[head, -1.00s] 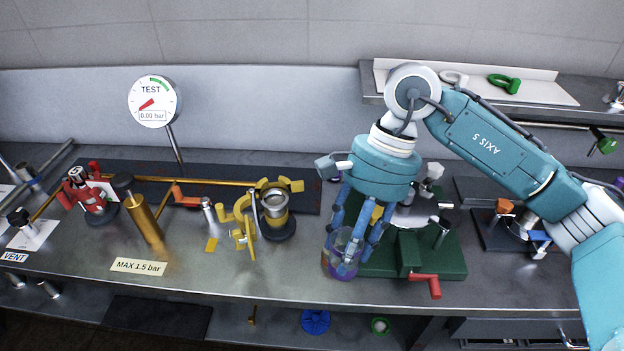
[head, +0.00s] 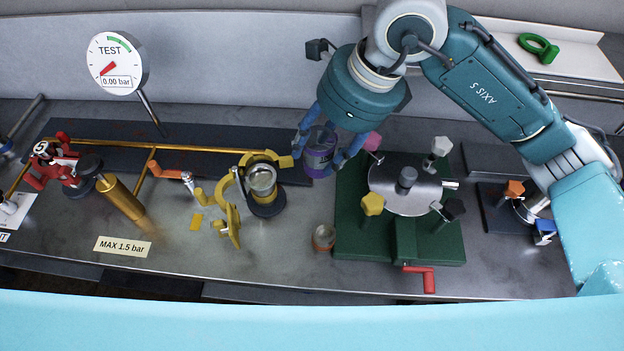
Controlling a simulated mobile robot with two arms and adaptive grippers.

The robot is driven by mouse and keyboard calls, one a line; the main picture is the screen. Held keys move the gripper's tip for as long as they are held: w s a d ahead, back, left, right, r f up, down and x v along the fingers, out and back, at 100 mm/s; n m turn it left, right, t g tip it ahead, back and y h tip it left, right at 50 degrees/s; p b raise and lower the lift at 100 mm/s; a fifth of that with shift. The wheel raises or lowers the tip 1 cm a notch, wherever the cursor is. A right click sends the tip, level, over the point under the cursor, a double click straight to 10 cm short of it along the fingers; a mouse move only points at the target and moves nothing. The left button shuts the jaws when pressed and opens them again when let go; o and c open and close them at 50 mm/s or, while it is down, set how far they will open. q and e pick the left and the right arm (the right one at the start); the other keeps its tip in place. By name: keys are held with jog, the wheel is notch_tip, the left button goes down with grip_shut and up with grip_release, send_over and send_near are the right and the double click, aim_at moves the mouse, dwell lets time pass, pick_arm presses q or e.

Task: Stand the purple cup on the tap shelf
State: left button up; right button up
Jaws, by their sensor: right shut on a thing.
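The purple cup (head: 319,160) is in my right gripper (head: 326,158), between its blue fingers. The gripper hangs downward and is shut on the cup. The fingers and the teal wrist hide part of the cup. It shows over the back of the bench, left of the green base; its exact height is hard to tell. A raised shelf (head: 575,62) at the upper right carries a green ring-shaped piece; no tap is clearly visible on it, so I cannot tell if it is the tap shelf. My left gripper is out of view.
A small copper-coloured cup (head: 323,238) stands beside the green base (head: 350,205) with its round metal lid (head: 405,185) and coloured knobs. A yellow clamp fitting (head: 262,180), a brass cylinder (head: 122,200) and a gauge (head: 117,63) stand left.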

notch_tip(320, 180, down, 14)
jog(key=p, duration=0.2)
jog(key=shift+p, duration=0.35)
jog(key=shift+f, duration=0.15)
jog(key=shift+f, duration=0.1)
jog(key=shift+f+b, duration=0.1)
jog(key=shift+b, duration=0.2)
jog(key=o, duration=1)
